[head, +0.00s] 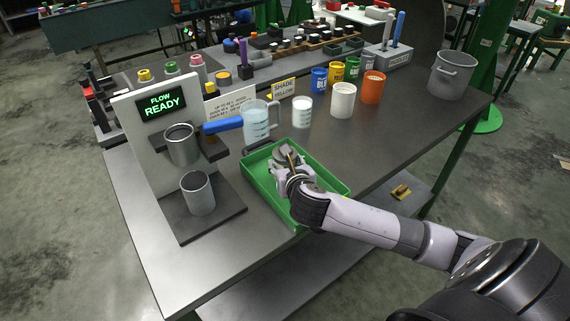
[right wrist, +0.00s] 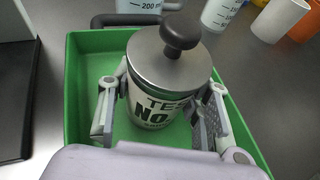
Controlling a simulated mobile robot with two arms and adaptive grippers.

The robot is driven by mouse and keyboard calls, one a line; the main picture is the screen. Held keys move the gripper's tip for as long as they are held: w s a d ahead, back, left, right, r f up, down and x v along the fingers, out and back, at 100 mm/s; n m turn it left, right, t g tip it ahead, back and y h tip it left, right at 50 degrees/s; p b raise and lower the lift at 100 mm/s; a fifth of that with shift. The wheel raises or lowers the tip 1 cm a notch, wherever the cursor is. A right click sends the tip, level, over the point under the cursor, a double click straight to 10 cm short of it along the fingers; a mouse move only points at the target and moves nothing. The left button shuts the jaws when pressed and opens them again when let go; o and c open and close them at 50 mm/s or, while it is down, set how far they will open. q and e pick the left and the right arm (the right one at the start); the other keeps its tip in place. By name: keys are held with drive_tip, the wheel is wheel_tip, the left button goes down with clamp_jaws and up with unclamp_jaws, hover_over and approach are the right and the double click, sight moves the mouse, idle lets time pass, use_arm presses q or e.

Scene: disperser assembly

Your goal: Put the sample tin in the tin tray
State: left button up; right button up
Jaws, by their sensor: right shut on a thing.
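The sample tin (right wrist: 155,108) is a pale tin with dark lettering, a grey metal lid and a dark round knob on top. In the head view its lid (head: 286,155) shows at the tip of my right arm. My right gripper (head: 288,172) is shut on the tin, with one finger on each side of it in the right wrist view (right wrist: 160,112). The tin is upright inside the outline of the green tin tray (head: 335,184), which also shows in the right wrist view (right wrist: 84,80). The gripper hides whether its base touches the tray floor. My left gripper is not in view.
The dispenser (head: 130,135) reads "FLOW READY" and has a metal cup (head: 198,194) on its base, left of the tray. The bench's right part is clear up to a grey bucket (head: 452,76).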

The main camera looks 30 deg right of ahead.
drive_tip(key=o, duration=1)
drive_tip(key=shift+f, duration=0.1)
drive_tip(key=o, duration=0.4)
drive_tip(key=shift+c, duration=0.2)
drive_tip(key=v, duration=1.2)
drive_tip(key=shift+s, duration=0.1)
